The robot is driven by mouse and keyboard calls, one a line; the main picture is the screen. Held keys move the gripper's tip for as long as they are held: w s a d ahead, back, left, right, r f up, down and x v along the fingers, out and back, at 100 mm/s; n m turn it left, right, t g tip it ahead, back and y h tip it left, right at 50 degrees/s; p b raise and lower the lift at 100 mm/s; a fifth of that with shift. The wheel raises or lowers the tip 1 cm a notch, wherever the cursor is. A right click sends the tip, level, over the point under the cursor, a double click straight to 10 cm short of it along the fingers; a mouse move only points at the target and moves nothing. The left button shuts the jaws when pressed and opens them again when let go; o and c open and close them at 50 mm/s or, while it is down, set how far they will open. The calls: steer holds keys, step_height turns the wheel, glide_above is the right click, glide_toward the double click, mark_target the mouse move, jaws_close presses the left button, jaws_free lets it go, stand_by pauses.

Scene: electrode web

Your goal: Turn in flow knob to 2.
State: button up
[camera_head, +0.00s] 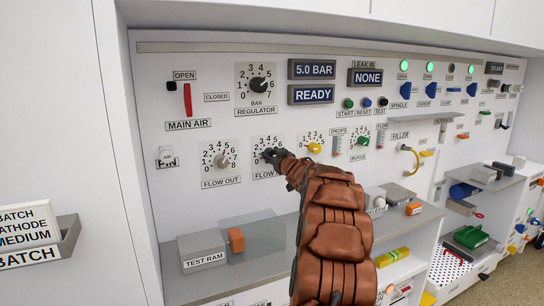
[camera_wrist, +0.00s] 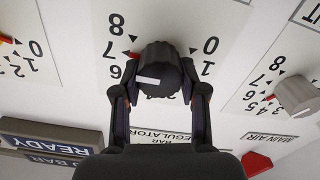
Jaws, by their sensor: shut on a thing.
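The flow in knob (camera_wrist: 160,72) is a dark ribbed knob with a white stripe, in the middle of its white dial plate in the wrist view. My gripper (camera_wrist: 157,92) has one finger on each side of the knob and is shut on it. In the head view my gripper (camera_head: 272,156) reaches the flow in dial plate (camera_head: 258,144) and covers most of the knob. The stripe lies on the knob's left half in the wrist view. The exact number it points to cannot be read, as the knob and fingers hide part of the scale.
The flow out knob (camera_head: 222,161) is left of my gripper, and a yellow knob (camera_head: 314,148) is right of it. The regulator knob (camera_head: 258,84) is above. A grey test ram block (camera_head: 204,262) with an orange part (camera_head: 236,240) stands on the shelf below.

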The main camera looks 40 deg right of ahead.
steer(key=n, duration=0.2)
steer(key=n+b, duration=0.1)
steer(key=n, duration=0.1)
steer(key=shift+f+n, duration=0.2)
steer(key=shift+n, duration=0.1)
steer(key=n+b, duration=0.1)
steer(key=n, duration=0.2)
steer(key=shift+a+f+n+b, duration=0.1)
steer(key=shift+f+n+b, duration=0.05)
steer(key=shift+n+b, duration=0.25)
steer(key=n+b, duration=0.1)
steer(key=n, duration=0.1)
steer(key=shift+f+n, duration=0.1)
steer(key=shift+n, duration=0.2)
steer(key=n+b, duration=0.3)
steer(key=n, duration=0.1)
steer(key=shift+n, duration=0.3)
steer(key=n+b, duration=0.1)
steer(key=n, duration=0.1)
steer(key=shift+f+n, duration=0.15)
steer(key=shift+n, duration=0.15)
steer(key=n+b, duration=0.3)
steer(key=n, duration=0.1)
steer(key=shift+n, duration=0.3)
steer(key=n+b, duration=0.2)
steer(key=n, duration=0.3)
steer(key=shift+f, duration=0.1)
steer(key=shift+n+b, duration=0.45)
steer(key=shift+n, duration=0.75)
